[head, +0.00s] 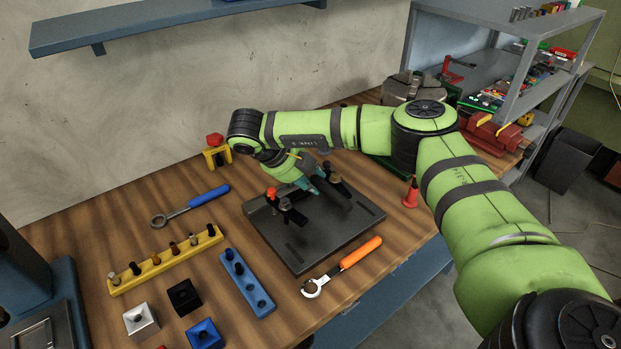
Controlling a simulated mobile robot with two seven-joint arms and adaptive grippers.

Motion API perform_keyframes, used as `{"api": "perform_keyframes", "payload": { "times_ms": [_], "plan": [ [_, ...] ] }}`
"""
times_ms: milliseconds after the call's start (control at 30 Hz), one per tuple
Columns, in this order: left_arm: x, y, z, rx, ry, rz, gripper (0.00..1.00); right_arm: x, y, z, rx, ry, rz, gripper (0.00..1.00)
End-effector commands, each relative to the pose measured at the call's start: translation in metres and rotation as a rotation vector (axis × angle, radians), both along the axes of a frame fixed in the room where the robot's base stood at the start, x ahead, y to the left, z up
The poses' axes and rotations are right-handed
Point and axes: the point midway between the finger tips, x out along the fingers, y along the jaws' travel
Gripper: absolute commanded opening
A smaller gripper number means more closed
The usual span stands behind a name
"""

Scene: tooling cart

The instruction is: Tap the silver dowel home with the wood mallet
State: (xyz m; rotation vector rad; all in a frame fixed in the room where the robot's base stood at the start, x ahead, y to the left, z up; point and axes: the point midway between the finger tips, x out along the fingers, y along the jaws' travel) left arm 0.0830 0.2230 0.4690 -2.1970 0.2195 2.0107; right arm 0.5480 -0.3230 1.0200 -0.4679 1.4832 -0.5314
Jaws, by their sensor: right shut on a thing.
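My right gripper (311,179) points down over a dark fixture plate (300,254) in the middle of the bench. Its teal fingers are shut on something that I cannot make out. A thin tan piece (294,154) shows beside the gripper; I cannot tell whether it belongs to the wood mallet. No mallet can be clearly recognised. A yellow rack (150,281) at the left holds several short pegs, with a greyish one (114,278) at its near end. I cannot tell whether this is the silver dowel. My left gripper is not in view.
An orange-handled wrench (345,264) lies before the plate, and a blue-handled wrench (190,205) behind the rack. A blue block (246,284) stands left of the plate, a red cone (411,193) right of it. A yellow stand (217,158) is at the back.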

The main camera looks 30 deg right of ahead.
Motion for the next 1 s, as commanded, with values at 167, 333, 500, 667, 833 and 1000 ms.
{"api": "perform_keyframes", "payload": {
  "times_ms": [167,333,500,667,833,1000],
  "plan": [
    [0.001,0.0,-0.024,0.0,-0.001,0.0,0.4,0.0,0.0,-0.028,0.0,0.0,0.0,0.0],
    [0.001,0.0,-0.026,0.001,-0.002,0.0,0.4,0.0,0.0,-0.032,0.001,-0.001,0.0,0.0],
    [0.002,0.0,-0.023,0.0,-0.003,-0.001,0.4,0.0,0.0,-0.029,0.0,-0.001,0.0,0.0],
    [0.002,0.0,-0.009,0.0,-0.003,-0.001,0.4,0.0,0.0,-0.006,0.0,-0.003,-0.001,0.0],
    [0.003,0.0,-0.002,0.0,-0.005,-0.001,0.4,0.0,0.0,0.01,0.0,-0.001,0.0,0.0],
    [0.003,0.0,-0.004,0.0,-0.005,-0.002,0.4,0.0,0.0,0.008,0.0,-0.001,0.0,0.0]
  ]
}}
